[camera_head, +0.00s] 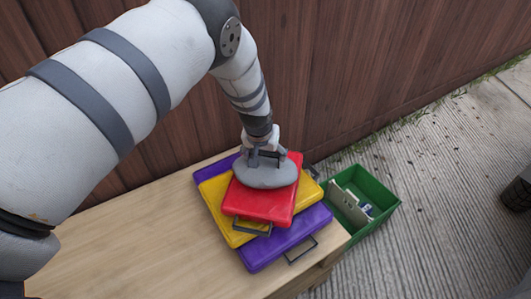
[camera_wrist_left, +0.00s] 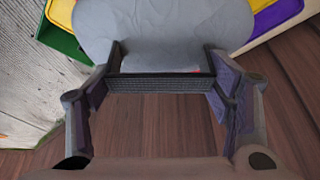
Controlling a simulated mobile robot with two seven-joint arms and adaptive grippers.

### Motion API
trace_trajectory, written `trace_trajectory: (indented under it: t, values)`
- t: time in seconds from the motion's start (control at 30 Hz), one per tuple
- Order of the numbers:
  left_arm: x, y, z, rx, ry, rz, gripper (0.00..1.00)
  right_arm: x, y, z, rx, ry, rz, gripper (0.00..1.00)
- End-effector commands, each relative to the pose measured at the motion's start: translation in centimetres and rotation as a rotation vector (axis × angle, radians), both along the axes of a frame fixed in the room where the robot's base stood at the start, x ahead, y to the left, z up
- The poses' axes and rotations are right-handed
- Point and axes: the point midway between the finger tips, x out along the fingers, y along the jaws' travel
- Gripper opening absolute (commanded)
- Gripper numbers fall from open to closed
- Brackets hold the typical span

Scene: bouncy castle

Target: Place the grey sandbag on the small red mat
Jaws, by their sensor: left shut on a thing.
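The grey sandbag (camera_head: 266,173) is a rounded grey bag at the upper part of the small red mat (camera_head: 262,203). In the head view it overlaps the mat; I cannot tell whether it rests on it or hangs just above. My left gripper (camera_head: 264,152) comes down from above and is shut on the sandbag. In the left wrist view the sandbag (camera_wrist_left: 165,35) fills the top, with the left gripper's fingers (camera_wrist_left: 160,82) at its edge. The red mat lies on top of a stack and is mostly hidden there. My right gripper is not in view.
Under the red mat lie a yellow mat (camera_head: 217,196) and a larger purple mat (camera_head: 283,243) with dark handles. They sit on a wooden table (camera_head: 140,240). A green crate (camera_head: 380,215) with small items stands to the right. A wooden fence (camera_head: 340,60) rises behind.

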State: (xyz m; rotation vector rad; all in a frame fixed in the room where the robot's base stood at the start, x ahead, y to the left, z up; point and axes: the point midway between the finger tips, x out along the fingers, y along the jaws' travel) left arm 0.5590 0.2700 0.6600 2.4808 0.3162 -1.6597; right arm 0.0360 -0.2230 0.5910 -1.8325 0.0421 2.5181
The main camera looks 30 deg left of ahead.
Motion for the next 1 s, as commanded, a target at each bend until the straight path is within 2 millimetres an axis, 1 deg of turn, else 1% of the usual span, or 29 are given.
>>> trace_trajectory:
  t: [0.03,0.2,0.23,0.3,0.6,0.67,0.77,0.9,1.0]
  values:
    - [0.2,0.0,0.4,0.0,-0.008,-0.001,0.13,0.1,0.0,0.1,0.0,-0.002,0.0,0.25]
    - [0.2,0.0,-0.1,0.001,-0.006,0.0,0.13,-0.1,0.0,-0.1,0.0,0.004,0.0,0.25]
    - [0.0,0.0,-0.2,-0.001,-0.001,0.0,0.81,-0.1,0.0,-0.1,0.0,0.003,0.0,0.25]
    - [0.0,0.0,-0.2,0.0,-0.002,0.0,0.94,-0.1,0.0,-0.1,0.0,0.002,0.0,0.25]
    - [0.0,0.0,-0.1,0.0,-0.002,0.0,0.94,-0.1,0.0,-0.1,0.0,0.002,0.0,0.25]
    - [0.1,0.0,0.3,0.0,-0.004,0.0,0.94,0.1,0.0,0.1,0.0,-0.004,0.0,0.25]
    - [-0.4,-0.2,2.3,0.0,-0.009,-0.001,0.94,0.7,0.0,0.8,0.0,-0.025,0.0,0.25]
    - [-1.7,-0.6,6.4,0.0,-0.017,-0.001,0.94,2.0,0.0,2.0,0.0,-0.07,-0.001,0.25]
    - [-2.8,-0.8,8.8,-0.001,-0.016,0.0,0.94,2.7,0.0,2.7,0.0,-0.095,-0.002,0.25]
